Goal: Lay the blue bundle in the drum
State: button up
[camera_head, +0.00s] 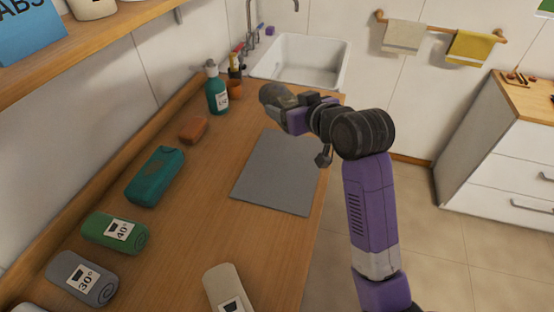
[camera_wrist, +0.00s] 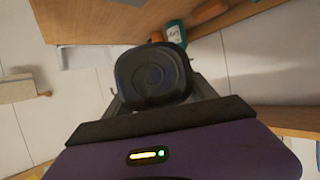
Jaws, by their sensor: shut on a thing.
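My gripper (camera_head: 290,106) is raised over the counter, past the far end of the grey mat. It is shut on a dark rolled bundle (camera_wrist: 153,77), whose rounded end faces the wrist camera. In the head view this bundle (camera_head: 274,94) looks dark grey-brown, so I cannot tell if it is blue. No other clearly blue bundle shows on the counter. The drum is not in view.
A grey mat (camera_head: 277,172) lies bare on the wooden counter. A green roll (camera_head: 100,230), grey roll (camera_head: 75,275), beige roll (camera_head: 226,287), teal pack (camera_head: 155,177), orange bar (camera_head: 193,130) and teal bottle (camera_head: 217,92) surround it. A white sink (camera_head: 302,60) is behind.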

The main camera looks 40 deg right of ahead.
notch_tip(320, 180, down, 18)
jog(key=shift+r, duration=0.1)
dwell(0.4)
jog(key=o, duration=1.6)
jog(key=shift+f, duration=0.2)
jog(key=shift+c, duration=0.2)
jog(key=shift+s+r, duration=0.15)
jog(key=shift+r, duration=0.05)
jog(key=v, duration=1.1)
jog(key=shift+s+r+b, duration=0.25)
jog(key=shift+s+b, duration=0.1)
jog(key=shift+b, duration=0.05)
